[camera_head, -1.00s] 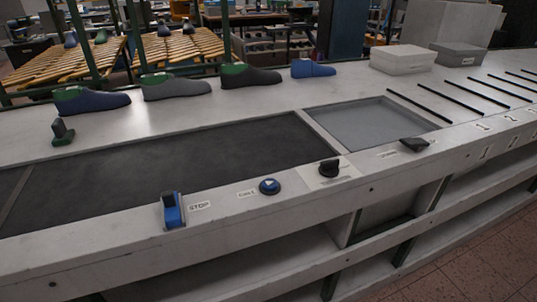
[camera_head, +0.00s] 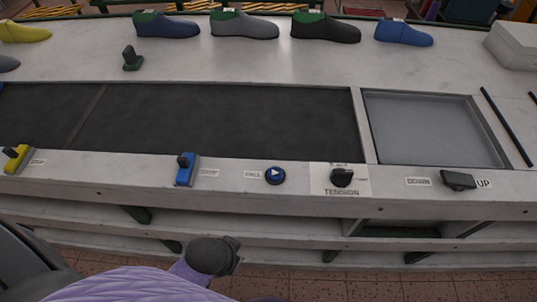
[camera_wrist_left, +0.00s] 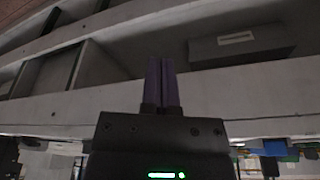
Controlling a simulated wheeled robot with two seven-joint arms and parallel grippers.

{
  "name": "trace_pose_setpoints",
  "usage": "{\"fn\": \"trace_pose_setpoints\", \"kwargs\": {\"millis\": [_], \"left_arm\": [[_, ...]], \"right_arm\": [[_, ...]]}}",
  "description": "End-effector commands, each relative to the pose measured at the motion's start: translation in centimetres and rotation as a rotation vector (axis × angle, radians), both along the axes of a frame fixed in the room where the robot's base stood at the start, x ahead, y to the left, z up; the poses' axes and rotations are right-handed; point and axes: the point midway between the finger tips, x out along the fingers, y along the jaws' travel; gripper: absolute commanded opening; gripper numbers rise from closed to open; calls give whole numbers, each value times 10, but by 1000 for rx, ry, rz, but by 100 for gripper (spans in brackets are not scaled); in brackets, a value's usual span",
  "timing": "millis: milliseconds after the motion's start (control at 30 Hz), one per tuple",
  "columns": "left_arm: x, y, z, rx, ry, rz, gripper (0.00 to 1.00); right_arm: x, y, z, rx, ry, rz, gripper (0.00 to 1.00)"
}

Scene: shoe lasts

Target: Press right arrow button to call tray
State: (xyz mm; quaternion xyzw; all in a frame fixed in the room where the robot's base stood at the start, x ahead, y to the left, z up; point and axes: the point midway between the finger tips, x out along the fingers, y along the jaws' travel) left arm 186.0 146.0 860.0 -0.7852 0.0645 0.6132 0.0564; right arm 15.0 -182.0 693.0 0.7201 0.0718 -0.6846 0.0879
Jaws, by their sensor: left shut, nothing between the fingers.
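The round blue button (camera_head: 275,175) with a white right-pointing arrow sits on the front rail of the bench, right of a small label. My left gripper shows in the left wrist view (camera_wrist_left: 161,85), its two fingers shut together and empty, in front of the bench's side and lower shelf. In the head view my purple left arm comes in at the bottom, and its dark end lies below and left of the button, apart from it. The fingertips are not clear there. My right gripper is not in view.
On the rail are a yellow switch (camera_head: 17,158), a blue switch (camera_head: 186,169), a black tension knob (camera_head: 342,178) and a down/up rocker (camera_head: 459,180). Behind lie a dark belt (camera_head: 220,120) and a grey recessed tray (camera_head: 430,125). Several shoe lasts stand at the back.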

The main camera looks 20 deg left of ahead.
Motion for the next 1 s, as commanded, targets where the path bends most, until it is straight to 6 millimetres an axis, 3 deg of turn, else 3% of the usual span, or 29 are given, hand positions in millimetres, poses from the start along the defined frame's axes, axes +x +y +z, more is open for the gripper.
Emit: {"fn": "trace_pose_setpoints", "kwargs": {"millis": [33, 100, 200, 333, 500, 600, 1000], "left_arm": [[11, -4, 37, -17, -35, 3, 0], [27, -11, 73, -53, -80, 10, 0], [56, -25, 121, -134, -159, 21, 0], [108, -46, 161, -298, -259, 61, 0], [173, -42, 175, -483, -319, 209, 0], [193, -34, 180, -535, -335, 276, 0], [201, -30, 183, -561, -343, 310, 0]], "right_arm": [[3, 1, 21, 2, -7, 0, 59], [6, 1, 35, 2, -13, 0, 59], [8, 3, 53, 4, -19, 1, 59], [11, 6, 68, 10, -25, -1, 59], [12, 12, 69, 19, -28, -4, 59], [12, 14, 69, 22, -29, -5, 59], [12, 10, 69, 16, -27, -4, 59]]}}
